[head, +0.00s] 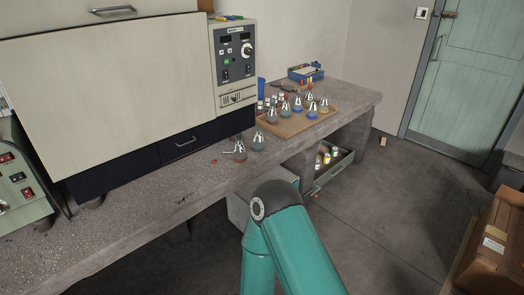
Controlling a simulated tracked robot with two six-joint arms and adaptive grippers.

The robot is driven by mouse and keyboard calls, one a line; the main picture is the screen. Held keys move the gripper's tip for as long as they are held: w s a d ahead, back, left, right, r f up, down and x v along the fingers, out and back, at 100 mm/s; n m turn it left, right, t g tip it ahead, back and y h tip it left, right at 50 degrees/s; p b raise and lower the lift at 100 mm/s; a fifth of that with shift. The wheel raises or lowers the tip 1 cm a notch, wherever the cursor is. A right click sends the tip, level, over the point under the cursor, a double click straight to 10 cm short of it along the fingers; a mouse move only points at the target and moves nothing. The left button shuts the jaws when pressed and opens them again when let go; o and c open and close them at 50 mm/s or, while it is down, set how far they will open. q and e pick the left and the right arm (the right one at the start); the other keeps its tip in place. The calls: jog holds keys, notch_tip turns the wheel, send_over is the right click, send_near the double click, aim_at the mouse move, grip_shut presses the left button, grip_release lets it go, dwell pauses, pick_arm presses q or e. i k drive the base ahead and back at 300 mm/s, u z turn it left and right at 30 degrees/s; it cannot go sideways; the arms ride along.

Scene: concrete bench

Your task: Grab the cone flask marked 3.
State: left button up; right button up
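Several small conical flasks (298,105) stand on a brown tray (288,130) on the concrete bench. They have pale necks, and some hold blue, reddish or yellowish contents. Two more flasks stand on the bench left of the tray: one with dark reddish contents (240,153) and a bluish one (258,142). Any number marks are too small to read, so I cannot tell which flask is marked 3. Part of my teal arm rises from the bottom middle, in front of the bench. Neither of my grippers shows.
A large cream oven (110,75) with a control panel (235,60) fills the bench's left and back. A blue box (305,73) stands behind the tray. The concrete bench's (150,212) front strip is mostly clear. A wooden cabinet (495,245) stands right.

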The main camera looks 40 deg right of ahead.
aim_at(240, 155)
jog(key=z, duration=0.05)
jog(key=k, duration=1.25)
jog(key=z, duration=0.9)
jog(key=i, duration=0.9)
jog(key=z, duration=0.05)
